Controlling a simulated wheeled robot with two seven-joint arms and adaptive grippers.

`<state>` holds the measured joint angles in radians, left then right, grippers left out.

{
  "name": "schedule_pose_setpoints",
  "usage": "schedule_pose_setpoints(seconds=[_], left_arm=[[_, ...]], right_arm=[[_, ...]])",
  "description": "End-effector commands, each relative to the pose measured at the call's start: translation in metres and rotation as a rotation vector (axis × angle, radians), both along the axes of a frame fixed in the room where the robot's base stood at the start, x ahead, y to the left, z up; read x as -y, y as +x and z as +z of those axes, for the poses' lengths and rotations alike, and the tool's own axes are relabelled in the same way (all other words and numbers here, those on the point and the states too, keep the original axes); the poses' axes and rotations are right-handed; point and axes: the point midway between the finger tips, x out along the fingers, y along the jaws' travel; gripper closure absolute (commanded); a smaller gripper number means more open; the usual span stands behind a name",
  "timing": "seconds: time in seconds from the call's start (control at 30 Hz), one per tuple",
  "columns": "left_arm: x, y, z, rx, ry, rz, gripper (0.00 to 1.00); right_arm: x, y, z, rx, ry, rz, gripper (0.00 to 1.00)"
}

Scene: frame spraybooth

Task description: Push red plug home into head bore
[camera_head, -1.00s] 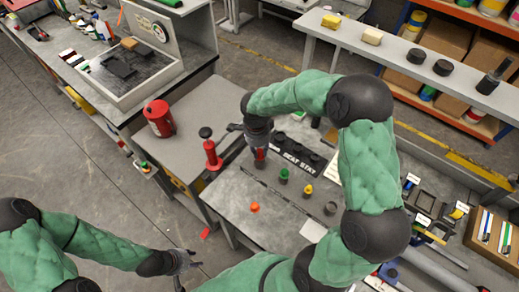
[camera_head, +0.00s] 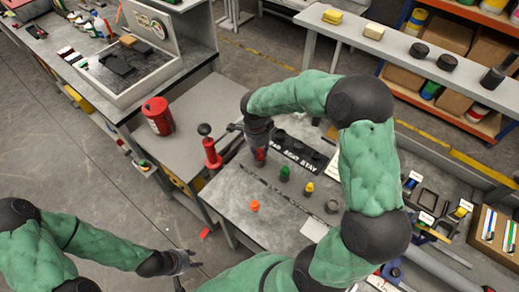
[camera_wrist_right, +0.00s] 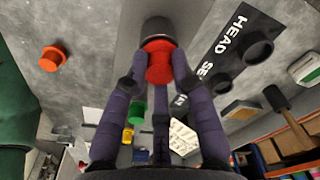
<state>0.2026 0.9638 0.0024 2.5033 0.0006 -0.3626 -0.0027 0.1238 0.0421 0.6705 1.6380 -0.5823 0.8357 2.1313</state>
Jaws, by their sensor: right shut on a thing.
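The red plug (camera_wrist_right: 158,62) is between the fingers of my right gripper (camera_wrist_right: 158,72), which is shut on it. A dark grey round part (camera_wrist_right: 158,28) lies directly beyond the plug; I cannot tell if it is the head bore or how deep the plug sits. In the head view my right gripper (camera_head: 261,157) points down over the bench beside the black plate (camera_head: 297,152) lettered HEAD SEAT STAY, with red between its fingers. The plate also shows in the wrist view (camera_wrist_right: 222,55). My left gripper (camera_head: 180,262) is low at the left, apparently empty, its fingers spread.
An orange plug (camera_head: 254,206), a green plug (camera_head: 284,173), a yellow plug (camera_head: 309,187) and a dark ring (camera_head: 332,206) stand on the grey bench. A red hand tool (camera_head: 211,152) is left of my right gripper. A red can (camera_head: 157,115) stands further left.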

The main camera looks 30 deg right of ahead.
Motion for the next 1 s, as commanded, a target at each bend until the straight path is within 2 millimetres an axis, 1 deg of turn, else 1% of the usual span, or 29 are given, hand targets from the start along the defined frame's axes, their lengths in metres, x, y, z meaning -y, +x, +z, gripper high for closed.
schedule_pose_setpoints(seconds=[0.5,0.53,0.57,0.6,0.63,0.9,1.0], left_arm=[[0.0000,-0.0001,-0.0107,0.000,0.000,0.000,0.60],[0.0000,-0.0001,-0.0102,0.000,0.000,0.000,0.60],[0.0000,-0.0001,-0.0099,0.000,0.000,0.000,0.60],[0.0001,0.0000,-0.0097,0.000,0.000,0.000,0.60],[0.0000,0.0000,-0.0096,0.000,0.000,0.000,0.60],[0.0000,0.0001,-0.0095,0.000,0.000,0.000,0.60],[0.0000,0.0002,-0.0096,0.000,0.000,0.000,0.60]], right_arm=[[-0.0002,-0.0006,-0.0106,-0.002,0.001,0.001,1.00],[-0.0002,-0.0007,-0.0102,-0.002,0.001,0.001,0.68],[-0.0003,-0.0006,-0.0098,-0.002,0.001,0.001,0.60],[-0.0002,-0.0007,-0.0096,-0.002,0.001,0.001,0.49],[-0.0002,-0.0006,-0.0095,-0.002,0.001,0.001,0.46],[0.0000,-0.0002,-0.0089,-0.001,0.000,0.000,0.46],[-0.0002,0.0003,-0.0058,0.001,0.000,0.000,0.46]])
